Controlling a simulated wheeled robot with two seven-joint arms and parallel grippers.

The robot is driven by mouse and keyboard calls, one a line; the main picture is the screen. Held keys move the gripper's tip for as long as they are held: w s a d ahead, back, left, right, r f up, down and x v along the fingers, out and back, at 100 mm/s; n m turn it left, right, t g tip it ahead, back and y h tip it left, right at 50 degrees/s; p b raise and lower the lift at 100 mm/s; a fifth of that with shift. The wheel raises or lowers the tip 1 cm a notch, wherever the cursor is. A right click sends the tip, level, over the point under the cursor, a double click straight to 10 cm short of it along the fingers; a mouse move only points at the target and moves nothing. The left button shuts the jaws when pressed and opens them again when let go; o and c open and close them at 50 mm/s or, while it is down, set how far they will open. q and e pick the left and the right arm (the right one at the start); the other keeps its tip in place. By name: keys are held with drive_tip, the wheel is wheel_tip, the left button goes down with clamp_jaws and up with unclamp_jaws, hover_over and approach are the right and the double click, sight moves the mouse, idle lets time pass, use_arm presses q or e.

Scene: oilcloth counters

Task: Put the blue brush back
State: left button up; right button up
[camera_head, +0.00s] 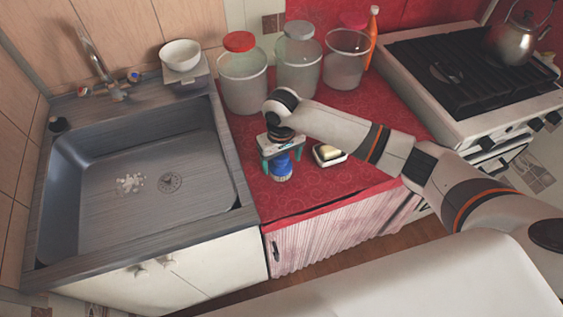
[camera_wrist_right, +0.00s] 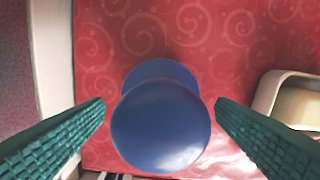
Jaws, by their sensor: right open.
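The blue brush (camera_head: 281,168) stands on the red counter just right of the sink. Its round blue knob (camera_wrist_right: 160,127) fills the middle of the right wrist view, and the part below it is mostly hidden. My right gripper (camera_head: 281,161) is above and around the brush. In the wrist view its two green ridged fingers (camera_wrist_right: 160,120) are open, one on each side of the knob, with a visible gap on both sides. My left gripper is not in view.
A dish with a pale sponge (camera_head: 329,154) lies right of the brush. Lidded jars (camera_head: 243,82) stand behind. The sink (camera_head: 110,205) with white bits in it is left. A stove (camera_head: 470,90) with a kettle (camera_head: 517,42) is right. The counter's front edge is close.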

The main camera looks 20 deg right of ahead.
wheel_tip(320, 180, up, 10)
drive_tip(key=shift+r, duration=0.2)
drive_tip(key=shift+f, duration=0.1)
idle(0.5)
